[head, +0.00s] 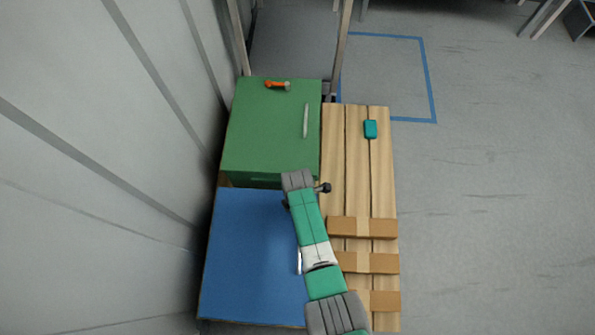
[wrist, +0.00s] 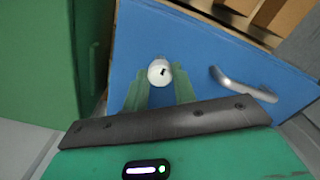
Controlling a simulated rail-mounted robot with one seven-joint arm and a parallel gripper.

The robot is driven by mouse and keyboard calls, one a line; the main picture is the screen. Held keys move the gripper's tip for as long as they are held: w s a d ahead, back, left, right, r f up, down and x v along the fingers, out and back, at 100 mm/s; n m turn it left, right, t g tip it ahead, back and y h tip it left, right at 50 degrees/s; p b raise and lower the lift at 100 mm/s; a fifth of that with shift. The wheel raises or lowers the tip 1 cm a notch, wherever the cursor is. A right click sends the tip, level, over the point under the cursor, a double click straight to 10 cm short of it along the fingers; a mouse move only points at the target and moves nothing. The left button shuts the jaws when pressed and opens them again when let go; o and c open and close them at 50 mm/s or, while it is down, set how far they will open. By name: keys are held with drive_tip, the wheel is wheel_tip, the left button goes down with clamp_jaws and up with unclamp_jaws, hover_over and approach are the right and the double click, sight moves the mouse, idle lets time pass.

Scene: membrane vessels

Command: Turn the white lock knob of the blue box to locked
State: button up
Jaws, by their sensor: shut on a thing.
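The blue box (head: 250,255) stands at the lower left in the head view, with its flat top showing. In the wrist view its blue face (wrist: 215,50) carries the round white lock knob (wrist: 160,68), which has a small dark mark on it. My gripper (wrist: 160,79) has its green fingers on either side of the knob and is shut on it. The knob's lower edge lies between the fingers. The knob and my fingertips are hidden in the head view. I cannot tell the lock's setting from the mark.
A metal handle (wrist: 243,86) sticks out of the blue face, right of the knob. The green box (head: 270,135) adjoins the blue one, with an orange tool (head: 275,85) and a pale stick (head: 306,120) on top. Wooden planks (head: 357,180) with a teal item (head: 370,129) lie to the right.

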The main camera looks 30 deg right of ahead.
idle(0.4)
drive_tip(key=o, duration=1)
drive_tip(key=shift+r, duration=0.1)
wheel_tip(320, 180, up, 8)
drive_tip(key=p, duration=0.4)
drive_tip(key=shift+f, duration=0.2)
